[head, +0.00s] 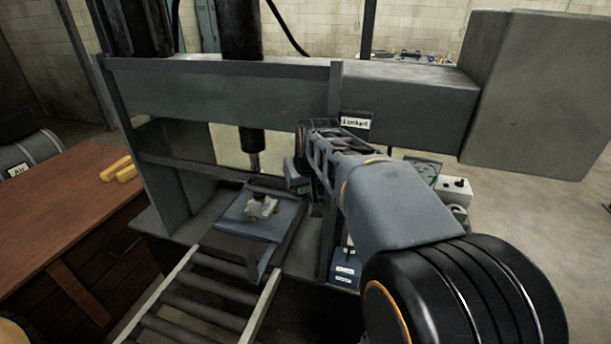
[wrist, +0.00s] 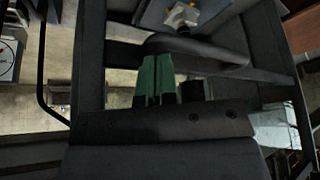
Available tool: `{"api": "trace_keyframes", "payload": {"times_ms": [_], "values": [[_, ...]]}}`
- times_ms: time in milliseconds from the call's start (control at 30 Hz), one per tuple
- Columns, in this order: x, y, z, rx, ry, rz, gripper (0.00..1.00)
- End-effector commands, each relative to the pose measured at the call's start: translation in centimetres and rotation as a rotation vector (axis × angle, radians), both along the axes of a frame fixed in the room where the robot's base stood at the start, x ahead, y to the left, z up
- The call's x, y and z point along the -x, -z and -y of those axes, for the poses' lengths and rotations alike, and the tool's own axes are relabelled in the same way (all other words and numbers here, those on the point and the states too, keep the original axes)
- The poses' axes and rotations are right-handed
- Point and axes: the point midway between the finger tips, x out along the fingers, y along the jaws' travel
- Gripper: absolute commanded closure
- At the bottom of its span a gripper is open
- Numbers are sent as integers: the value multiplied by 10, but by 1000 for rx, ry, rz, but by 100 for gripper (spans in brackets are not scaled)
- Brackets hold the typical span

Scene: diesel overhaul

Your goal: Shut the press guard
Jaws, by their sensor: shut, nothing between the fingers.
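The press (head: 225,88) stands ahead, a grey frame with a dark ram (head: 253,150) above its bed. What looks like the guard, a dark-railed frame with a clear pane (head: 200,168), spans the left part of the opening. Its exact position is hard to tell. A blue-grey plate (head: 240,222) under the ram carries a small pale part (head: 262,207), also seen in the wrist view (wrist: 182,16). My gripper (head: 296,178) is at the right side of the opening. In the wrist view its green fingers (wrist: 155,82) are shut and empty, close to a dark bar (wrist: 200,50); contact is unclear.
A roller track (head: 215,300) leads to the press from the front.

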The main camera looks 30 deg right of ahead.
Motion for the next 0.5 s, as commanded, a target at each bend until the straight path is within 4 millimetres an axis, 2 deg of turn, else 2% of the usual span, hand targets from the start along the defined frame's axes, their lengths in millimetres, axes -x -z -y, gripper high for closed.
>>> {"api": "trace_keyframes", "payload": {"times_ms": [500], "values": [[-3, 7, 0, 0, 0, 1, 100]]}}
